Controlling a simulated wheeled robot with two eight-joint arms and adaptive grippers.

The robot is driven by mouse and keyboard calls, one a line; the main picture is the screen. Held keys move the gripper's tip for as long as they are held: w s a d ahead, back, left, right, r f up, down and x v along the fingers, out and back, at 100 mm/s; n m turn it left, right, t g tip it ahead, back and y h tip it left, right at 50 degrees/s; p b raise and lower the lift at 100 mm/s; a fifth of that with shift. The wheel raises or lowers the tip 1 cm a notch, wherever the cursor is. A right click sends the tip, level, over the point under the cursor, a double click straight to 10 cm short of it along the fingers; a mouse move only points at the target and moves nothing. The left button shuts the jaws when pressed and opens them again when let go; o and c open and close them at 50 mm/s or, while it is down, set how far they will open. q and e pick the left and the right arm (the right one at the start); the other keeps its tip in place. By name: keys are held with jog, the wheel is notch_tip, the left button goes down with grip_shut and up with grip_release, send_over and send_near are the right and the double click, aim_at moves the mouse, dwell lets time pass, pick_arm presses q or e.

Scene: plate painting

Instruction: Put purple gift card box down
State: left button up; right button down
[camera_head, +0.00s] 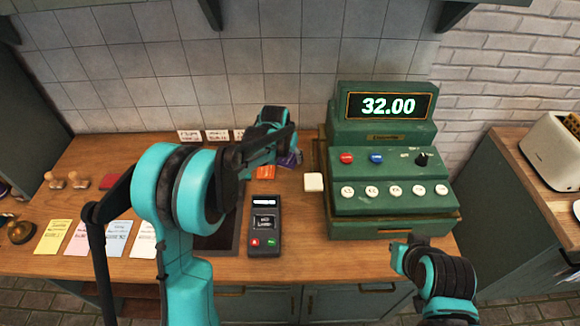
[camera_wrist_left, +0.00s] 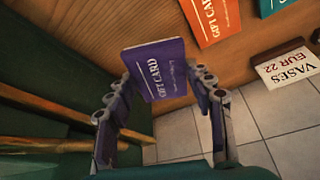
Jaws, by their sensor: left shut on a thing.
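The purple gift card box (camera_wrist_left: 157,70) is between the fingers of my left gripper (camera_wrist_left: 168,90) in the left wrist view. The fingers are shut on its two sides. In the head view the purple box (camera_head: 291,160) shows only partly, behind my left gripper (camera_head: 285,150), over the back of the wooden counter (camera_head: 180,265). I cannot tell whether it touches the counter. My right gripper (camera_head: 405,258) shows at the lower right in front of the register, apart from the box; its fingers are not clear.
An orange gift card (camera_wrist_left: 214,18) lies close beside the purple one. The green cash register (camera_head: 385,215) reads 32.00. A card terminal (camera_head: 265,225) and a white block (camera_head: 314,182) are near. Signs (camera_head: 217,135) stand along the back wall, and coloured notes (camera_head: 52,237) lie left.

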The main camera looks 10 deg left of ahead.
aim_at(290, 171)
pick_arm(q)
notch_tip(290, 171, down, 5)
jog(key=shift+f+b, duration=0.2)
jog(key=shift+b, duration=0.45)
jog(key=shift+f, duration=0.4)
jog(key=shift+f, duration=0.1)
jog(key=o, duration=0.7)
